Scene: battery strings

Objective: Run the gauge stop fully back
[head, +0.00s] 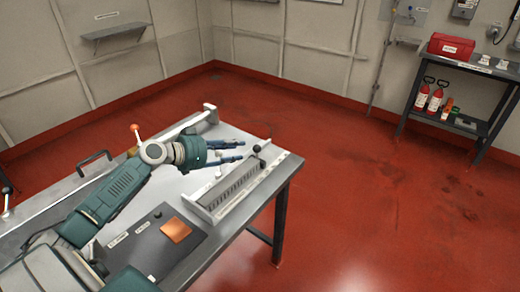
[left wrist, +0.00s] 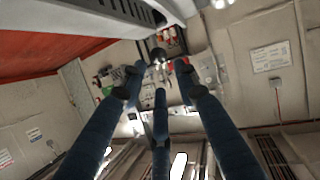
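The gauge stop appears to be the piece with a round black knob (head: 257,149) on the slotted, scale-marked metal fixture (head: 236,188) at the table's right edge. The knob sits at the far end of that fixture. My left gripper (head: 240,150) reaches toward it from the left, with its fingers pointing at the knob. In the left wrist view the fingers (left wrist: 158,80) are spread apart, and a dark round knob (left wrist: 158,55) shows just beyond and between their tips. I cannot tell whether any finger touches it. My right gripper is not in view.
The grey table (head: 260,205) holds a dark plate with an orange square (head: 176,230) on it. An orange-tipped lever (head: 135,128) stands behind my left wrist. A shelf with a red toolbox (head: 451,46) is at the back right. The red floor between is clear.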

